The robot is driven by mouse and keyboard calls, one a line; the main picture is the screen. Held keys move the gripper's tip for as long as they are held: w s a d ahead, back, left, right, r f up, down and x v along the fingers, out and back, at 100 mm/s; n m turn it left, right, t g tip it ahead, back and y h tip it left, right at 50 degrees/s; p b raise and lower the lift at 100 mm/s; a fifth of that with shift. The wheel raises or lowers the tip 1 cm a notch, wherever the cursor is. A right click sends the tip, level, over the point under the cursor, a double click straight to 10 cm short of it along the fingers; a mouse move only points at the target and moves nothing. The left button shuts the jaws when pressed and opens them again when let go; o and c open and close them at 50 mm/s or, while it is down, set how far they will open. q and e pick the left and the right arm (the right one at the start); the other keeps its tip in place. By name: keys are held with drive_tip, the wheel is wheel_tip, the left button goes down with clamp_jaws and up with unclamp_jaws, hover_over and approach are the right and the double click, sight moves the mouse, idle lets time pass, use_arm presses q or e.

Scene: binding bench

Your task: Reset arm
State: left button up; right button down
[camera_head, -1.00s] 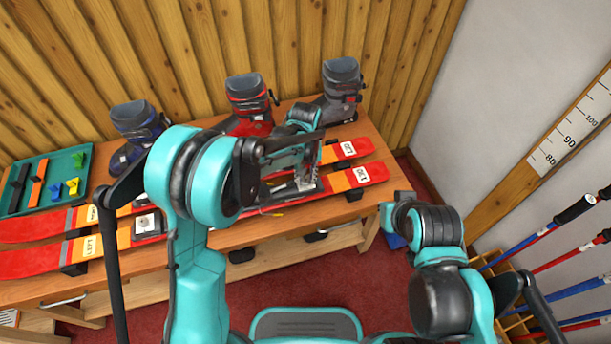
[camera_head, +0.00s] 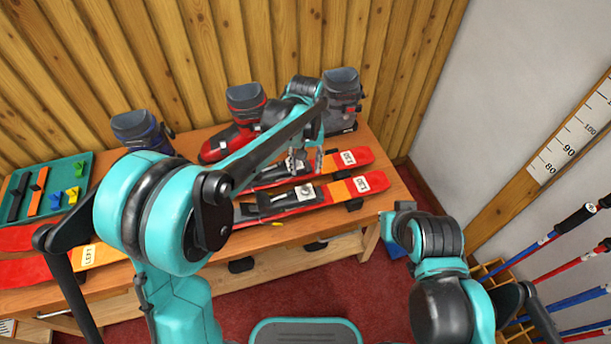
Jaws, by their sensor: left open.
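My left gripper (camera_head: 305,163) is open and empty, with its fingers pointing down over the far ski (camera_head: 347,160). Its arm reaches across the bench from the left. The near ski (camera_head: 340,190) lies in front of it, with a binding (camera_head: 305,196) on its middle. My left arm hides the middle stretch of both skis. My right arm (camera_head: 440,240) is folded at the lower right, off the bench. I cannot make out its gripper.
The wooden bench (camera_head: 387,207) carries a blue boot (camera_head: 140,132), a red boot (camera_head: 240,125) and a grey boot (camera_head: 343,98) at the back. A green tray (camera_head: 75,160) with coloured pieces sits at left. Ski poles (camera_head: 575,220) stand at right.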

use_arm(q)
drive_tip(key=shift+r, duration=0.9)
drive_tip(key=shift+a, duration=0.1)
drive_tip(key=s+a+r+t, duration=0.4)
drive_tip(key=s+a+r, duration=0.2)
drive_tip(key=s+a, duration=0.45)
drive_tip(key=s+a+f+m+t, duration=0.1)
drive_tip(key=s+a+f+t, duration=0.1)
drive_tip(key=s+a, duration=0.4)
drive_tip(key=shift+s+a+f+t, duration=0.3)
drive_tip(key=shift+s+t, duration=0.3)
drive_tip(key=shift+s, duration=0.65)
